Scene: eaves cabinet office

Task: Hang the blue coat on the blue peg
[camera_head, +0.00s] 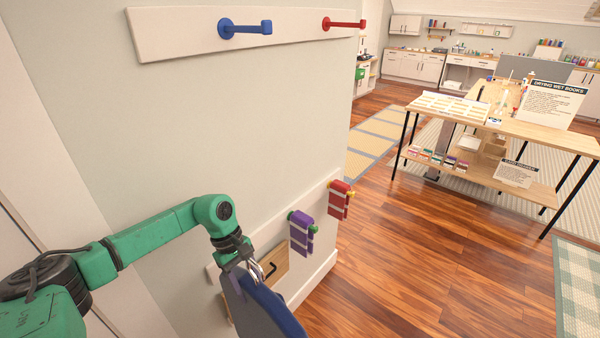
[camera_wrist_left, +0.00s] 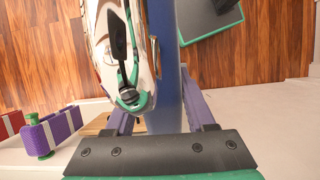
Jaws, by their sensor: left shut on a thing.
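The blue peg (camera_head: 245,28) sticks out from a white board high on the wall, at the upper left of the head view. Its shaft is bare. My left gripper (camera_head: 243,272) is low in front of the wall, well below the blue peg. It is shut on the blue coat (camera_head: 272,312), which hangs from it and runs out of the bottom of the head view. In the left wrist view the coat (camera_wrist_left: 168,75) is a blue slab seen edge-on between the two purple-grey fingers. My right gripper is not in view.
A red peg (camera_head: 345,24) is right of the blue one on the upper board (camera_head: 180,32). A lower board carries a purple cloth (camera_head: 303,232) and a red cloth (camera_head: 339,200). A wooden panel (camera_head: 277,262) is behind the gripper. A table (camera_head: 540,133) stands right; wooden floor lies between.

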